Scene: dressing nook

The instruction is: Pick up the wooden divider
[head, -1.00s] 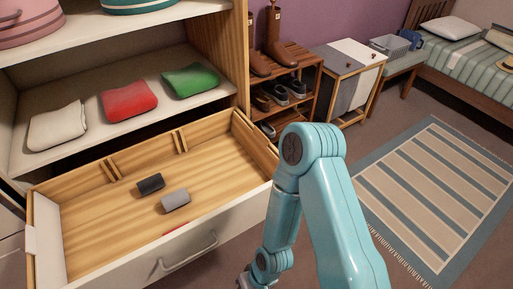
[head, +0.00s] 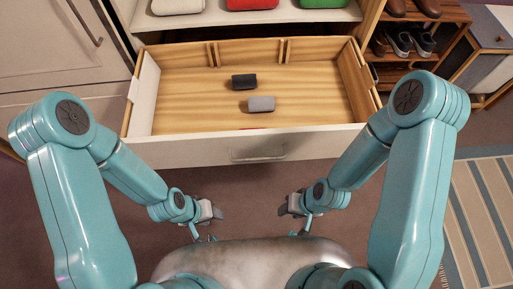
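I cannot make out a separate wooden divider in the head view. The open drawer (head: 180,110) has a wooden floor and walls, with short upright wooden ribs (head: 284,50) on its back wall. A dark rolled item (head: 244,81) and a grey rolled item (head: 262,103) lie on the drawer floor. A sliver of red (head: 252,128) shows behind the front panel, which hides the rest. My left gripper (head: 212,212) and my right gripper (head: 288,206) are below the drawer front in the picture, apart from it. Their fingers are too small to read.
A shelf with folded white (head: 178,6), red (head: 250,4) and green (head: 322,3) cloths is above the drawer. A shoe rack (head: 425,50) stands at right, a closed cabinet (head: 60,50) at left. The striped rug (head: 485,210) lies right.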

